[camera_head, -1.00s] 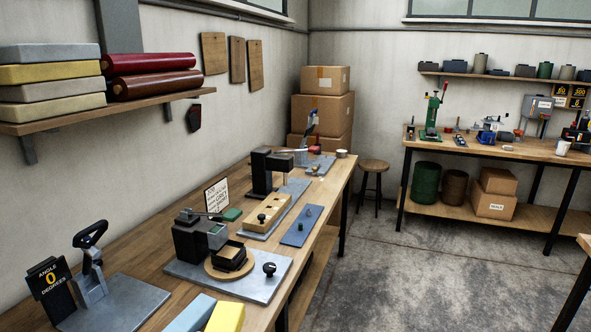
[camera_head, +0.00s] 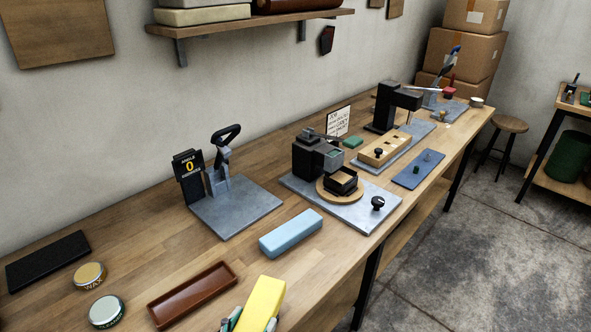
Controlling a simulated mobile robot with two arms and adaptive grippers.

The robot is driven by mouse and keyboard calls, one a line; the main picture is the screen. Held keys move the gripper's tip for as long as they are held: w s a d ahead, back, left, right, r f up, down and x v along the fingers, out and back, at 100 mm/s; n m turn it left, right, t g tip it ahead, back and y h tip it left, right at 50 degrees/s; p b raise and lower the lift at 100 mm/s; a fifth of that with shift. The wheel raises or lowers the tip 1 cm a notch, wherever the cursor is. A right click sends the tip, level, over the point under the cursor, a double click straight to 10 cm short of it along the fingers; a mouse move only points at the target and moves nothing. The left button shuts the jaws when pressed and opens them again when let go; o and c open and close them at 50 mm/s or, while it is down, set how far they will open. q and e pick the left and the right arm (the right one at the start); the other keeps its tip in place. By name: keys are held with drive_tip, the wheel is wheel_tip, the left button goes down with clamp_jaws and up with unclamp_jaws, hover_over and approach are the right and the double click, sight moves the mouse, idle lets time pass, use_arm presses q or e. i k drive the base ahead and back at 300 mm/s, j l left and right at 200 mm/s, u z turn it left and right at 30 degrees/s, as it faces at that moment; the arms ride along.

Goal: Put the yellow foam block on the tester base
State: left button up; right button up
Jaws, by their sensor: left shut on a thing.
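The yellow foam block (camera_head: 262,303) is at the bottom centre of the head view, its near end cut off by the frame. My left gripper (camera_head: 250,323) is shut on it, with greenish-grey fingertips showing on both sides of its near end. The tester base (camera_head: 237,209) is a flat grey metal plate on the bench, up and left of the block. A black-handled lever (camera_head: 223,155) and a black display (camera_head: 188,170) reading "ANGLE 0 DEGREES" stand at its back left. The plate's front part is bare. My right gripper is not in view.
A brown tray (camera_head: 192,294), two round tins (camera_head: 90,275) and a black pad (camera_head: 48,260) lie left. A grey fixture plate (camera_head: 355,216) with a round wooden disc stands right. Bare wood surrounds the tester's left side.

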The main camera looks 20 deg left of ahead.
sight(243, 212)
drive_tip(key=i+l+u, duration=0.1)
drive_tip(key=u, duration=0.35)
drive_tip(key=i+l+u, duration=0.15)
drive_tip(key=u, duration=0.25)
drive_tip(key=i+l+u, duration=0.15)
drive_tip(key=l, duration=0.25)
drive_tip(key=i+l+u, duration=0.15)
drive_tip(key=l, duration=0.25)
drive_tip(key=i+l+u, duration=0.15)
drive_tip(key=l, duration=0.25)
drive_tip(key=l+u, duration=0.15)
drive_tip(key=l, duration=0.3)
drive_tip(key=i+l+u, duration=0.15)
drive_tip(key=l, duration=0.3)
drive_tip(key=i+l, duration=0.1)
drive_tip(key=l, duration=0.5)
drive_tip(key=i+l, duration=0.1)
drive_tip(key=l, duration=0.55)
drive_tip(key=i+l, duration=0.1)
drive_tip(key=l, duration=0.5)
drive_tip(key=i+l, duration=0.1)
drive_tip(key=l, duration=0.5)
drive_tip(key=i, duration=0.5)
drive_tip(key=u, duration=0.05)
